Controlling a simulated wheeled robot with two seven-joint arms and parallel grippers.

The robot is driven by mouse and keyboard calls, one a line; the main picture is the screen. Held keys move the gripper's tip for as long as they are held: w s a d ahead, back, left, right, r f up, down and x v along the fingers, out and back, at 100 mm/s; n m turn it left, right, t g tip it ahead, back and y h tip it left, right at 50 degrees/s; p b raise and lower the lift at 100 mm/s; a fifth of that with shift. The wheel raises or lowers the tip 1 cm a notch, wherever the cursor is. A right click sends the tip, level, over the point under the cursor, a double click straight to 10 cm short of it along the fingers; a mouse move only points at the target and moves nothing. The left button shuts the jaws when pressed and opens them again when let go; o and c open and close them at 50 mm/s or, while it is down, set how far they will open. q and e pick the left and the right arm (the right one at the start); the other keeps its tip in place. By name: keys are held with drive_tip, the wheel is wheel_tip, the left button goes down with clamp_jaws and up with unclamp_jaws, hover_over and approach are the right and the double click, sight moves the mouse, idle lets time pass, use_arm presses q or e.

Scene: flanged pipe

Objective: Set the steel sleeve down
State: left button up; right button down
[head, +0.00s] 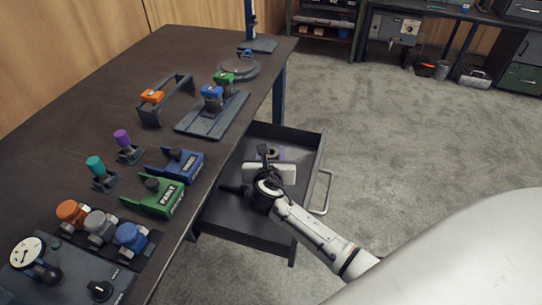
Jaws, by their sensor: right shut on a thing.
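My right gripper (268,172) is low over the open drawer (235,218) at the table's right side. It is shut on the steel sleeve, which is mostly hidden by the gripper and wrist; its outline cannot be told apart from the gripper. A small greyish and purple thing (281,154) shows just behind the gripper inside the drawer, too small to make out. My left gripper is not in view.
The dark table (150,75) carries a green PAINT holder (160,196), a blue holder (183,163), several coloured valve parts, an orange clamp part (152,96) and a round plate (238,68). The drawer's handle (324,190) faces right. The drawer's front part is bare.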

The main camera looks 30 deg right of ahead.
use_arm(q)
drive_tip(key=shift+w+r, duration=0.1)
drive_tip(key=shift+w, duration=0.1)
use_arm(e)
drive_tip(key=shift+f, duration=0.2)
drive_tip(key=c, duration=1.2)
unclamp_jaws()
drive_tip(key=shift+f, duration=0.1)
drive_tip(key=shift+s+a+r, duration=0.2)
drive_tip(key=shift+s+r, duration=0.05)
drive_tip(key=shift+r, duration=0.05)
use_arm(q)
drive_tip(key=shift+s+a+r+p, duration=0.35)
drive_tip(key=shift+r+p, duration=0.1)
drive_tip(key=shift+p, duration=0.7)
use_arm(e)
drive_tip(key=v, duration=1.1)
drive_tip(key=shift+s+a, duration=0.1)
drive_tip(key=shift+a, duration=0.05)
